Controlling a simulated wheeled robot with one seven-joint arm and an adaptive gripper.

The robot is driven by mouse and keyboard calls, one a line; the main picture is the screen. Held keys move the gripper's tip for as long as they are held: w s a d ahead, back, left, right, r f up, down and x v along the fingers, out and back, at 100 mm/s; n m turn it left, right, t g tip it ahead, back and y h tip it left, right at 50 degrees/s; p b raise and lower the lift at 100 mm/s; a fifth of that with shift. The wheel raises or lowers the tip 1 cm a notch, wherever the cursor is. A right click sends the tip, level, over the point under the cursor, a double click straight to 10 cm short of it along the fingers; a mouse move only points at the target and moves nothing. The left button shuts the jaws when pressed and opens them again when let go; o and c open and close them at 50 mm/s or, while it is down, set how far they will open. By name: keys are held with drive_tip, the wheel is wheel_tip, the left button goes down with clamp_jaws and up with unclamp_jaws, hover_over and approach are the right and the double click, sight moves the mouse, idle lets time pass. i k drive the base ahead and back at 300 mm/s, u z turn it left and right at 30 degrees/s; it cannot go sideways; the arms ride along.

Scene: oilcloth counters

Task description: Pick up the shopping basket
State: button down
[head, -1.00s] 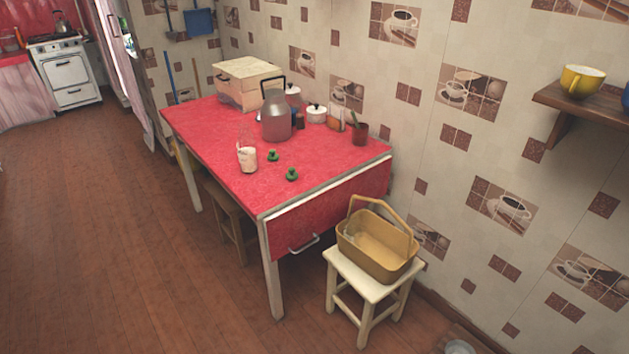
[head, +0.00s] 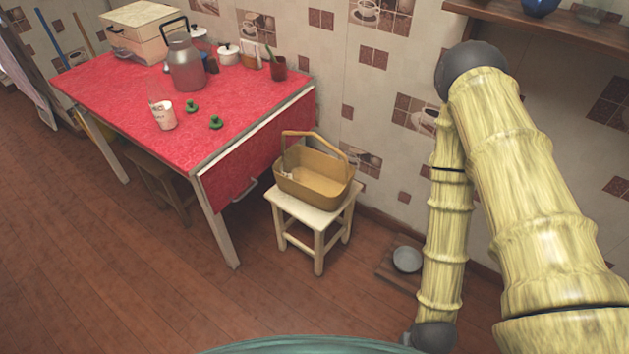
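The shopping basket (head: 312,182) is tan-yellow with a raised arched handle. It stands upright on a small cream stool (head: 310,213) beside the red table, in the middle of the head view. Something small and pale shows at its left inner side, too small to make out. My arm, with bamboo-like links, is on the right of the view, apart from the basket. My gripper is not visible; the arm's lower end runs to the bottom edge of the picture.
The red table (head: 130,110) stands left of the stool, holding a metal milk can (head: 186,64), a cup (head: 163,115) and two small green items. A wall shelf (head: 560,28) is upper right. Floor in front is open.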

sight(325, 181)
drive_tip(key=u, duration=2)
drive_tip(key=i, duration=1.6)
drive_tip(key=z, duration=1.45)
